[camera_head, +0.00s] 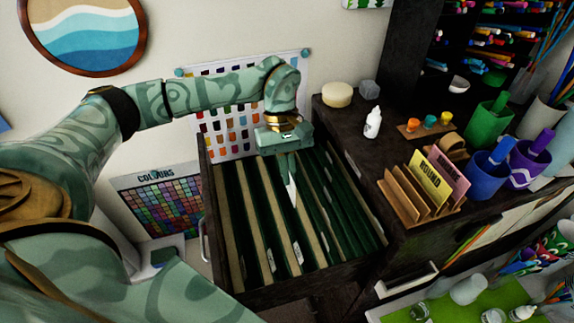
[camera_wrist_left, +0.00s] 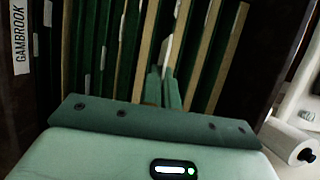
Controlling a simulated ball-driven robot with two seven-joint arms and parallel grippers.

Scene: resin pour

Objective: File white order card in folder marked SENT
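My left gripper (camera_head: 287,172) points down into the open file drawer (camera_head: 208,180), its fingers close together. A thin white piece, which looks like the white order card (camera_head: 292,192), sticks down from the fingertips among the hanging folders. In the left wrist view the fingers (camera_wrist_left: 163,90) show near the bottom middle, with the white card edge (camera_wrist_left: 166,54) just beyond them, between folders. The dark green and tan folders (camera_head: 255,215) carry small white tabs; I cannot read which is marked SENT. My right gripper is not in view.
The dark cabinet top (camera_head: 350,130) right of the drawer holds a wooden card rack (camera_head: 405,195) with yellow and pink cards, a white bottle (camera_head: 373,122) and cups. The drawer walls enclose the folders closely. A GAMBROOK label (camera_wrist_left: 20,40) shows in the wrist view.

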